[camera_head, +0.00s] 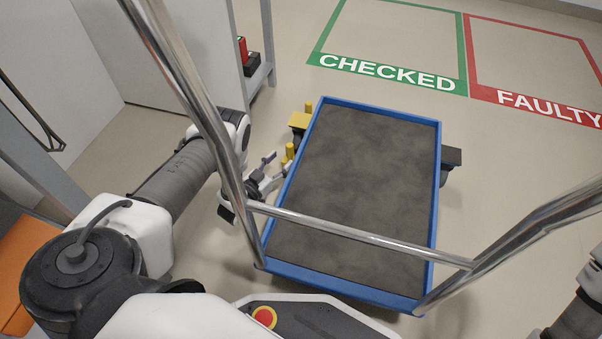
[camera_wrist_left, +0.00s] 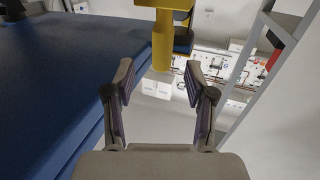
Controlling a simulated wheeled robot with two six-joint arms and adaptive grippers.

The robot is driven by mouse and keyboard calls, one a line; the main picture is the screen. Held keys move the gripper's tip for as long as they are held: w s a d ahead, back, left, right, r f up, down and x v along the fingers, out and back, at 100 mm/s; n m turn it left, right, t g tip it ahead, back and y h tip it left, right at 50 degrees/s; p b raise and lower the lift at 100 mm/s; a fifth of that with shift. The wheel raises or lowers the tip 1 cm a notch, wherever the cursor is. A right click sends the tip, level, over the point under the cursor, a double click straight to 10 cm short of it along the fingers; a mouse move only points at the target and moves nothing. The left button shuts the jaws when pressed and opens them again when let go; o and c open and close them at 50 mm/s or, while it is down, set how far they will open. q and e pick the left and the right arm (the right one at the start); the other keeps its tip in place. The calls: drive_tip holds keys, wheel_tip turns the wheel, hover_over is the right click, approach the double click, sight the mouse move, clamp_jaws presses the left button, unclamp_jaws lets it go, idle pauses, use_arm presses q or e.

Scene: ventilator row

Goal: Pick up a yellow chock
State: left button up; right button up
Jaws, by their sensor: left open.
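A yellow chock (camera_head: 300,121) with an upright post is at the left side of the blue-rimmed cart (camera_head: 440,200), towards its far end. A second yellow post (camera_head: 289,152) stands nearer along that side, close to my left gripper's fingers; its lower part is hidden. My left gripper (camera_head: 280,168) is open beside the cart's left edge. In the left wrist view, a yellow post with a block (camera_wrist_left: 163,45) is ahead of the open, empty fingers (camera_wrist_left: 158,82), apart from them. Which of the two it is, I cannot tell. My right gripper is not shown.
The cart's dark deck is empty, and its chrome handle (camera_head: 360,233) crosses in front of my left arm. A grey frame (camera_head: 262,75) with red and black items stands at the left. Beyond lie the green CHECKED (camera_head: 388,73) and red FAULTY (camera_head: 550,106) floor areas, both empty.

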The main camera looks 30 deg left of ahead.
sight(287, 151)
use_arm(q)
drive_tip(key=w+b, duration=0.4)
drive_tip(key=w, duration=0.2)
drive_tip(key=shift+w+d, duration=0.15)
drive_tip(key=shift+w, duration=0.05)
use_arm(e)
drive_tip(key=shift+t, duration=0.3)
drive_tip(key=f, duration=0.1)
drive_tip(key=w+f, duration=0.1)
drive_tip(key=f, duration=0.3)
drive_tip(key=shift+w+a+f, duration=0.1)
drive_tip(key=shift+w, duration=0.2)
use_arm(q)
drive_tip(key=shift+r, duration=0.2)
clamp_jaws()
